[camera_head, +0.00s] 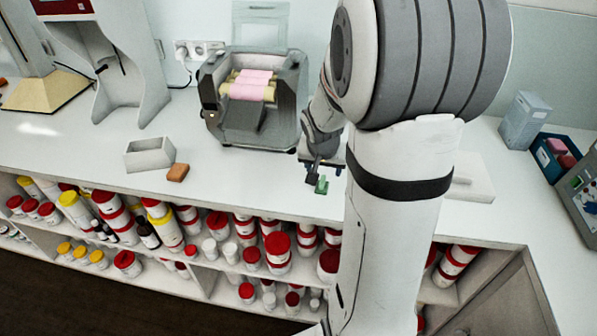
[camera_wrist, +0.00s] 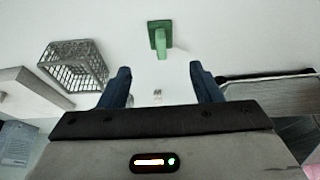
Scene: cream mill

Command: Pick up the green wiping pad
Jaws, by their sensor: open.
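The green wiping pad (camera_wrist: 160,38) lies on the white counter, with a raised lighter green handle on its base. In the wrist view it is just beyond my open fingertips, roughly centred between them. In the head view the pad (camera_head: 321,186) shows as a small green block near the counter's front edge, beside my gripper (camera_head: 312,172). My gripper also shows in the wrist view (camera_wrist: 160,72), with two dark blue fingers apart and nothing between them. My arm covers part of the counter to the right of the pad in the head view.
A grey machine with pink rollers (camera_head: 250,88) stands behind and left of my gripper. A white open box (camera_head: 149,155) and a brown block (camera_head: 178,172) lie farther left. A grey wire basket (camera_wrist: 75,62) stands left in the wrist view. Shelves below the counter hold several jars.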

